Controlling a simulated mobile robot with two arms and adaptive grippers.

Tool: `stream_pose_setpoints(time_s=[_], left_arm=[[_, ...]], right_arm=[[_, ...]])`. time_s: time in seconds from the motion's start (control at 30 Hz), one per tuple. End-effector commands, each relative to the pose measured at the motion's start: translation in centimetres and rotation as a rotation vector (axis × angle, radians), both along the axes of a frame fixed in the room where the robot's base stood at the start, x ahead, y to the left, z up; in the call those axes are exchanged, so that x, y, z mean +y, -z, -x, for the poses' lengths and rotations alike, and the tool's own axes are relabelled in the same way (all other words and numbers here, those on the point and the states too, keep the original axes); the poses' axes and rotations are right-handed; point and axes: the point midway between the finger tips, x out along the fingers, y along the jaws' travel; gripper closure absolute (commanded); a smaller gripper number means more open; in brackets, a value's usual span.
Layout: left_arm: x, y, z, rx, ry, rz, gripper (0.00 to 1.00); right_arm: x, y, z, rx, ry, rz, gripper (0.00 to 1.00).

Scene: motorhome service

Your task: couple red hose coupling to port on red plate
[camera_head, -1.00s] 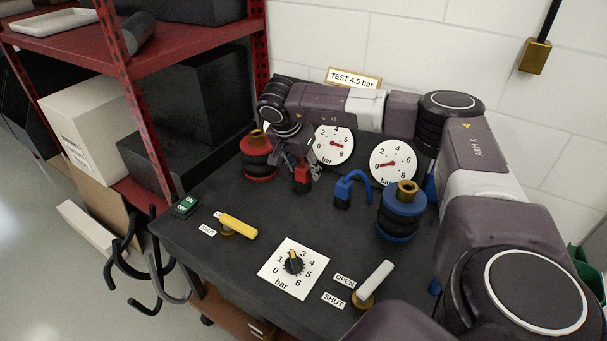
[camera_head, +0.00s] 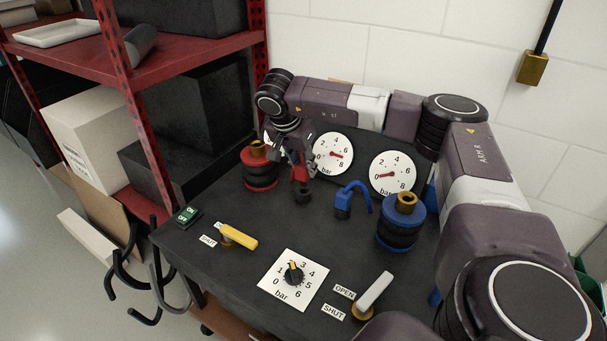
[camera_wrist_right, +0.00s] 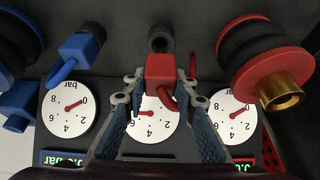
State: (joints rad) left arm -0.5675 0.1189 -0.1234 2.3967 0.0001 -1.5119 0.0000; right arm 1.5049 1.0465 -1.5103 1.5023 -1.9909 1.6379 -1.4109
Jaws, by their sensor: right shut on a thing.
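My right gripper (camera_head: 297,163) is shut on the red hose coupling (camera_head: 300,172). It holds the coupling just above a short black stub (camera_head: 303,197) on the bench. In the right wrist view the red coupling (camera_wrist_right: 165,70) sits between the two fingers, with the black stub (camera_wrist_right: 160,38) beyond it. To the left in the head view stands a red and black spool (camera_head: 261,178) with a red top plate and a brass port (camera_head: 257,148). In the wrist view this brass port (camera_wrist_right: 281,92) is at the right, apart from the coupling. My left gripper is not in view.
A blue coupling (camera_head: 343,205) and a blue spool (camera_head: 400,234) with brass port stand to the right. Two gauges (camera_head: 332,154) are close behind the gripper. A yellow lever (camera_head: 238,236), dial (camera_head: 293,274) and white lever (camera_head: 375,292) are in front. A red shelf (camera_head: 140,130) flanks the bench.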

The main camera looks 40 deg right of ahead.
Motion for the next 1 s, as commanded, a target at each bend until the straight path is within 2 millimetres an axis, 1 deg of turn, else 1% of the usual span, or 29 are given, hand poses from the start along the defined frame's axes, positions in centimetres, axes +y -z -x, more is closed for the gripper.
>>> stream_pose_setpoints(time_s=[0.03, 0.2, 0.3, 0.4, 0.5, 0.6, 0.7, 0.8, 1.0], left_arm=[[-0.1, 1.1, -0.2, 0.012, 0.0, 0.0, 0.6], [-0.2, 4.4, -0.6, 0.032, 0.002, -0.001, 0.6], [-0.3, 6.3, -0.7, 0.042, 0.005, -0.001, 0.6], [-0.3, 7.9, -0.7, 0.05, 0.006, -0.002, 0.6], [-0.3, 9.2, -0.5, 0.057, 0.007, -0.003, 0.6], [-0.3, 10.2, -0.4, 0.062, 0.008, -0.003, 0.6], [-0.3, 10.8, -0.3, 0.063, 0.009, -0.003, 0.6], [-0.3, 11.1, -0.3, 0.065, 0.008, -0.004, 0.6], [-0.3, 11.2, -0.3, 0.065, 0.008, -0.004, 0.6]], right_arm=[[0.0, -1.8, -0.1, -0.005, 0.0, -0.001, 1.0], [0.0, -6.7, -0.1, -0.006, 0.0, 0.0, 1.0], [0.0, -9.4, -0.1, -0.006, 0.001, -0.001, 1.0], [0.0, -11.6, -0.1, -0.003, 0.0, 0.0, 1.0], [0.0, -13.3, 0.0, -0.003, 0.0, -0.001, 1.0], [0.0, -14.5, 0.0, -0.002, 0.0, -0.001, 1.0], [0.0, -15.3, 0.0, -0.002, 0.001, 0.001, 1.0], [0.0, -15.6, 0.0, -0.001, 0.0, 0.0, 1.0], [0.0, -15.7, 0.0, -0.001, 0.0, 0.0, 1.0]])
